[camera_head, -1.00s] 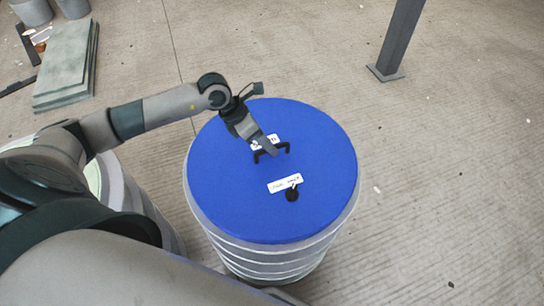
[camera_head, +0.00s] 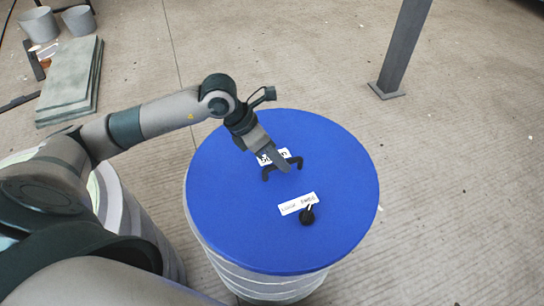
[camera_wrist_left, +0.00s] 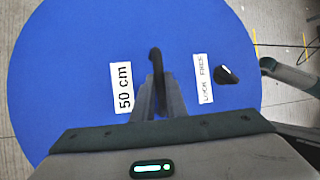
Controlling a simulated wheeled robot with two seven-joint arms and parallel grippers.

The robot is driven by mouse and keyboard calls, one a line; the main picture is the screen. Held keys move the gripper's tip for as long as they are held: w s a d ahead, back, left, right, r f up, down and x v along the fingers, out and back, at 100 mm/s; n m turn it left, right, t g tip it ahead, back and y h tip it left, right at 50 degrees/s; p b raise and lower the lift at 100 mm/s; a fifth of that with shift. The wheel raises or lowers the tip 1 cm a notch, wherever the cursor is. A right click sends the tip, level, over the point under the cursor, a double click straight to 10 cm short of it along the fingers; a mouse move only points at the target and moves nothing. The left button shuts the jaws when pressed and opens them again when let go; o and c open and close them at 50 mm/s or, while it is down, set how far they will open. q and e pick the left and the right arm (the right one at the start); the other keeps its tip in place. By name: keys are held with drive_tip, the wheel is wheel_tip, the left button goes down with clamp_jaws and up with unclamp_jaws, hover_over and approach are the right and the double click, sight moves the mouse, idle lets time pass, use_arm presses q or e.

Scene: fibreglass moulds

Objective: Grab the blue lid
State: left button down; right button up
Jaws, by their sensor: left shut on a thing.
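The round blue lid (camera_head: 340,195) lies flat on top of a ribbed grey drum (camera_head: 275,285). It has a black handle (camera_head: 296,160) near its middle, a white label reading "50 cm" (camera_wrist_left: 122,87), a "LOCK FREE" label (camera_head: 297,203) and a black knob (camera_head: 307,215). My left gripper (camera_head: 287,168) reaches down from the upper left and is shut on the handle. In the left wrist view its fingers (camera_wrist_left: 158,95) close around the handle's bar. The fingers hide part of the handle. My right gripper is not seen.
A second pale drum (camera_head: 150,240) stands at the left beside the lidded one. A dark post (camera_head: 402,50) rises at the upper right. Stacked slabs (camera_head: 70,80) and grey buckets (camera_head: 40,24) are at the upper left. The floor on the right is clear.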

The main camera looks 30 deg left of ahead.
use_arm(q)
drive_tip(key=s+d+r, duration=0.2)
drive_tip(key=d, duration=0.1)
drive_tip(key=s+d+r, duration=0.1)
drive_tip(key=d+r, duration=0.1)
drive_tip(key=shift+s, duration=0.25)
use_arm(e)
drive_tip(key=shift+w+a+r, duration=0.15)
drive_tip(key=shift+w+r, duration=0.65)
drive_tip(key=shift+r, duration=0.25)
use_arm(q)
drive_tip(key=shift+f, duration=0.1)
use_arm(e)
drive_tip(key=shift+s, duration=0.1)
